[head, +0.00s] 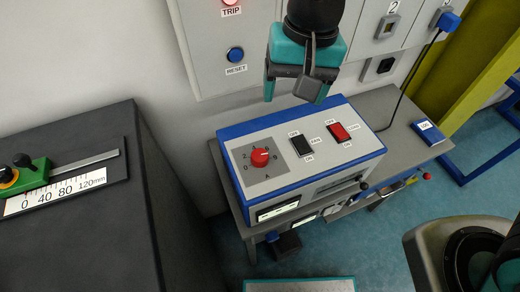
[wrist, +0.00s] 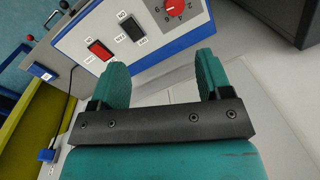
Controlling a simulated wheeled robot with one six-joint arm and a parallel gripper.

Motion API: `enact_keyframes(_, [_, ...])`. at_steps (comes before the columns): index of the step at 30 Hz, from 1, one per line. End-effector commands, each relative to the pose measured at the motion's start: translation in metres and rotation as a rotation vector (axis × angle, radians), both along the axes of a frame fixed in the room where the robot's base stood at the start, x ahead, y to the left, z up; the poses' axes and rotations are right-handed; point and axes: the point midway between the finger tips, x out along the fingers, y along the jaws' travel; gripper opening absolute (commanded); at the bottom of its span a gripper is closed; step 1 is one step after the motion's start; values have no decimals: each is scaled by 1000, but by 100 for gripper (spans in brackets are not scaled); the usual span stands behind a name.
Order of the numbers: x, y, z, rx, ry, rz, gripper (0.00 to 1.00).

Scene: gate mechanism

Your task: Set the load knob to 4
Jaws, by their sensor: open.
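The load knob (head: 260,157) is a red round knob on a grey scale plate marked with numbers and an "A". It sits at the left of the top face of a white and blue box (head: 330,168). I cannot read for sure which number its pointer faces. The knob also shows at the top edge of the wrist view (wrist: 177,6), partly cut off. My gripper (head: 297,92) is teal with a dark bracket. It is open and empty, above and behind the box, apart from the knob. Its two fingers show in the wrist view (wrist: 163,66).
A black switch (head: 302,145) and a red switch (head: 338,133) sit right of the knob. The box stands on a grey bench (head: 395,110). A grey wall panel (head: 225,75) with a blue reset button (head: 235,54) is behind. A dark cabinet (head: 95,220) with a slider scale is left.

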Motion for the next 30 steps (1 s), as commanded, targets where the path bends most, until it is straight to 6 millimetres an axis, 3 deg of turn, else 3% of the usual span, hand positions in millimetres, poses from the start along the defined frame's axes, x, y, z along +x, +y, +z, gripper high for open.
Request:
enact_keyframes(3, [12, 33, -24, -71, 1, -126, 72])
enact_keyframes(7, [17, 50, -39, -107, -11, -212, 72])
enact_keyframes(14, [18, 52, -63, -116, -12, -234, 72])
enact_keyframes(30, [18, 52, -180, -115, -10, -230, 72])
